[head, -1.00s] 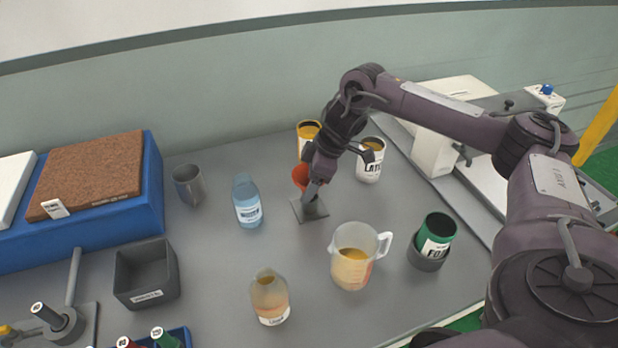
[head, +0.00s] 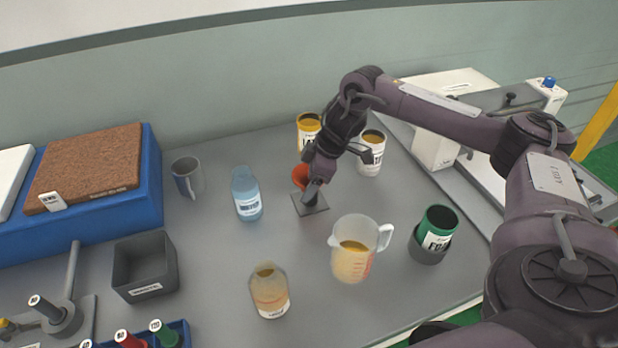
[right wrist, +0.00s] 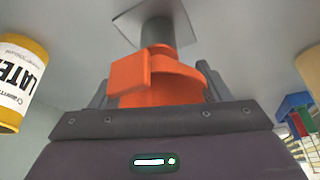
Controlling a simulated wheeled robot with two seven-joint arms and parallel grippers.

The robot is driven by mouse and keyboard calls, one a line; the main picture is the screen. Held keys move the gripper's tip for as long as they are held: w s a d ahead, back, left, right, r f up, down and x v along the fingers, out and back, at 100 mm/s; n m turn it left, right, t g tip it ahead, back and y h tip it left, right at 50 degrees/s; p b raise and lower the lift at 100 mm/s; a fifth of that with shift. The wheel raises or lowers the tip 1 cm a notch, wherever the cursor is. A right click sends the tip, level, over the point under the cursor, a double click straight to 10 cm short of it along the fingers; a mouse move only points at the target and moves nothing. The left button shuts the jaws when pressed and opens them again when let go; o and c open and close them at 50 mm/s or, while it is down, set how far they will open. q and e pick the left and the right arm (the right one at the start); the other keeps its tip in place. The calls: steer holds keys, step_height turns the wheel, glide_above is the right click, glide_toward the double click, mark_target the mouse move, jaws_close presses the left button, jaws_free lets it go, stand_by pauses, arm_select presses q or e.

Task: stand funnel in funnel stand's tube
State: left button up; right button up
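The orange funnel (right wrist: 160,85) sits between the fingers of my right gripper (right wrist: 157,88) in the right wrist view, with a finger against each side. In the head view the funnel (head: 300,176) shows partly behind my right gripper (head: 312,188). The funnel stand's grey tube (right wrist: 158,32) meets the funnel, in line with it; how deep the stem sits is hidden. The stand's square base (head: 313,207) lies flat on the table below the gripper. My left gripper is out of view.
A green can (head: 437,222) sits in a dark holder at right. A mug (head: 187,180) and a grey bin (head: 145,270) are at left.

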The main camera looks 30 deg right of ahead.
steer(key=o, duration=0.5)
steer(key=shift+b+v, duration=0.5)
steer(key=shift+v, duration=3.4)
steer(key=shift+a, duration=0.1)
